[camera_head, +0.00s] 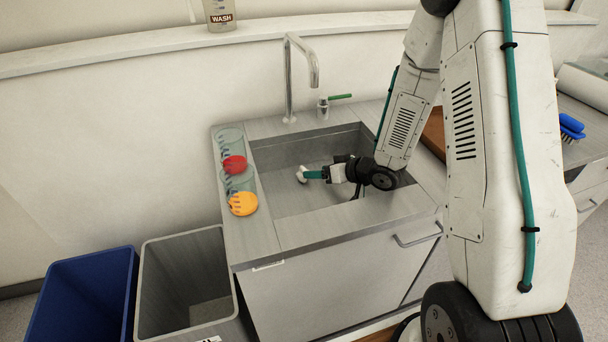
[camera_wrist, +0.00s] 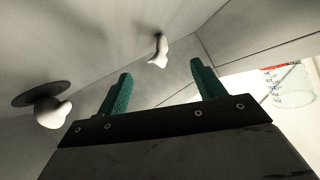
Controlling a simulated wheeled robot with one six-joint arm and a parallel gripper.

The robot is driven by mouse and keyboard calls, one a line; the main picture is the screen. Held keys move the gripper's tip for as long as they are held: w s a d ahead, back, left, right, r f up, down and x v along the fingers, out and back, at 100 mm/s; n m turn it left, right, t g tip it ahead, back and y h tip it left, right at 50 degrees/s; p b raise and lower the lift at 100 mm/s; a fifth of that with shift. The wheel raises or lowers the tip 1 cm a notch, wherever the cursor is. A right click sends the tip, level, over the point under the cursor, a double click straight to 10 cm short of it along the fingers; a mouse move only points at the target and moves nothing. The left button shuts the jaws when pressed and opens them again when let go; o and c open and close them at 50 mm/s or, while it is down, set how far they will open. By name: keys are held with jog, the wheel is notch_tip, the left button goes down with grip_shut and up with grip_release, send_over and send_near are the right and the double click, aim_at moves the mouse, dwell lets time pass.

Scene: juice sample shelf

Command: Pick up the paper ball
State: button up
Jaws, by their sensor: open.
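A small white crumpled lump (camera_head: 302,174), which looks like a paper ball, is in the sink basin just beyond my gripper's fingertips in the head view. In the wrist view two white lumps show. One (camera_wrist: 158,52) lies ahead, between the lines of the two fingers and apart from them. The other (camera_wrist: 52,113) lies left, beside a dark round disc (camera_wrist: 42,94) that looks like the drain. I cannot tell for sure which is the paper ball. My gripper (camera_wrist: 161,70) is open and empty, with green fingers; it is inside the basin in the head view (camera_head: 312,175).
The sink (camera_head: 290,160) has a rim and walls around my gripper. The faucet (camera_head: 290,80) rises behind. A grey bin (camera_head: 165,265) and blue bin (camera_head: 80,290) stand at the left.

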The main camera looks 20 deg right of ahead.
jog(key=x, duration=0.5)
jog(key=shift+a+r, duration=0.1)
jog(key=c, duration=1)
jog(key=shift+r, duration=0.1)
jog(key=shift+c, duration=0.2)
